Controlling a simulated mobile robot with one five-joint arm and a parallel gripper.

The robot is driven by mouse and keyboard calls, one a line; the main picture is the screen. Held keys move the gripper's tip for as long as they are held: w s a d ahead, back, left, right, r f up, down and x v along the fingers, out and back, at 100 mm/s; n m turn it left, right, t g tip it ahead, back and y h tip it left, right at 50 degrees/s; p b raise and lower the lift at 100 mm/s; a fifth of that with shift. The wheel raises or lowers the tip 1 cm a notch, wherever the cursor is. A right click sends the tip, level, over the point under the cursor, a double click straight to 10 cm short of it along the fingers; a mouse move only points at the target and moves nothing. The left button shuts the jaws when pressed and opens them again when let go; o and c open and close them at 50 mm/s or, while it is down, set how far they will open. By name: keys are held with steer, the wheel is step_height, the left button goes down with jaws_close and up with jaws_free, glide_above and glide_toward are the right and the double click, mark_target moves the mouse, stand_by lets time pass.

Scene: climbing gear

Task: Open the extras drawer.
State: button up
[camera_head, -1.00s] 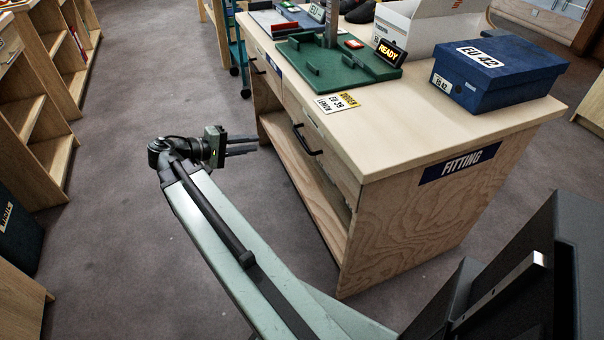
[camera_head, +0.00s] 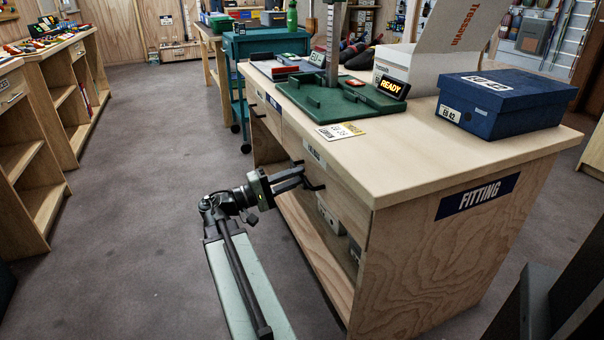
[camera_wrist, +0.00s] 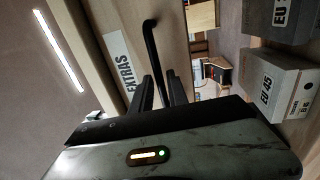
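The extras drawer (camera_head: 345,188) is in the side of the wooden fitting counter and looks shut. Its white "EXTRAS" label (camera_wrist: 119,62) and black bar handle (camera_wrist: 150,45) show in the wrist view. My gripper (camera_head: 296,177) is at the handle in the head view, its fingers pointing at the drawer front. In the wrist view my gripper (camera_wrist: 161,88) has its two fingers apart, with the lower part of the handle running between them. I cannot tell whether either finger touches the handle. The fingers partly hide the handle in the head view.
The fitting counter (camera_head: 400,176) carries a green measuring device (camera_head: 335,98) and a blue shoe box (camera_head: 505,100). Grey boxes (camera_wrist: 278,85) sit on the shelf under the drawer. Wooden shelving (camera_head: 45,150) stands at left. The carpet between is clear.

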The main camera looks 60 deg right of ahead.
steer(key=shift+x, duration=0.8)
steer(key=shift+c, duration=0.3)
jaws_close()
stand_by(0.6)
